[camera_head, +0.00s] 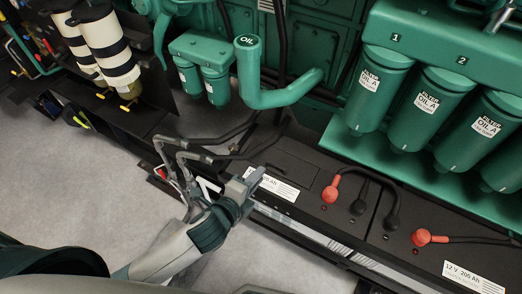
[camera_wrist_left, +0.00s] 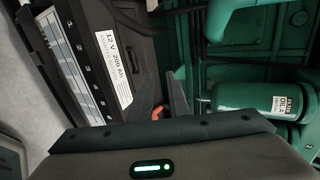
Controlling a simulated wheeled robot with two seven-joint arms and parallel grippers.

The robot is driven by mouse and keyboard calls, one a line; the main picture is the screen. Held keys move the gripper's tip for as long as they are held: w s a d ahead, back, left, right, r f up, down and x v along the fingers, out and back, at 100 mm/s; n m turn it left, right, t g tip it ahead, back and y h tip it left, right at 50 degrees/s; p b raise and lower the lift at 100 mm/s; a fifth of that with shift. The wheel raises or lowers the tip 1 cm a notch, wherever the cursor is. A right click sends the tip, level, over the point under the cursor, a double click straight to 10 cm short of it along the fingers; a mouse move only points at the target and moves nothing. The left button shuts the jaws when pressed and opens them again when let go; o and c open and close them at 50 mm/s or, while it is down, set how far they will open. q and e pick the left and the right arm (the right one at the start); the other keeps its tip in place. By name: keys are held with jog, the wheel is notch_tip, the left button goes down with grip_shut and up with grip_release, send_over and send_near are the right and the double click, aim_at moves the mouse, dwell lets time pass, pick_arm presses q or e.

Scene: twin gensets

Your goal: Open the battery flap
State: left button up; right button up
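Two black batteries sit in a low box along the green genset. The near one (camera_head: 300,165) carries a white "200 Ah" label, which also shows in the wrist view (camera_wrist_left: 113,68). A long pale metal strip (camera_head: 315,237) runs along the box's front edge; in the wrist view the strip (camera_wrist_left: 72,68) stands beside the battery. I cannot tell for sure which part is the flap. My left gripper (camera_head: 252,180) is over the box's front edge, near the label. In the wrist view its two dark fingers (camera_wrist_left: 162,98) stand apart with nothing visible held. My right gripper is out of view.
Red terminal caps (camera_head: 330,190) with black cables rise from the battery tops. Green oil filters (camera_head: 378,88) hang behind. Grey pipes (camera_head: 185,155) stand left of my gripper. Bare grey floor (camera_head: 70,190) lies in front at the left.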

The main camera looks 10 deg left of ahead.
pick_arm(q)
jog(key=s+a+f+n+g+y, duration=0.2)
jog(key=s+a+f+n+g, duration=0.15)
jog(key=s+a+n, duration=0.45)
jog(key=s+a+f+n+g+y, duration=0.2)
jog(key=s+a+n+g, duration=0.3)
jog(key=s+n, duration=0.75)
notch_tip(320, 180, down, 33)
jog(key=s+g+b, duration=0.2)
jog(key=s+b, duration=0.1)
jog(key=s+a+f+m+b, duration=0.1)
jog(key=s+a+f+b, duration=0.1)
jog(key=s+f, duration=1.5)
jog(key=shift+a+f+g, duration=0.4)
jog(key=shift+f+g, duration=0.05)
jog(key=shift+f, duration=0.4)
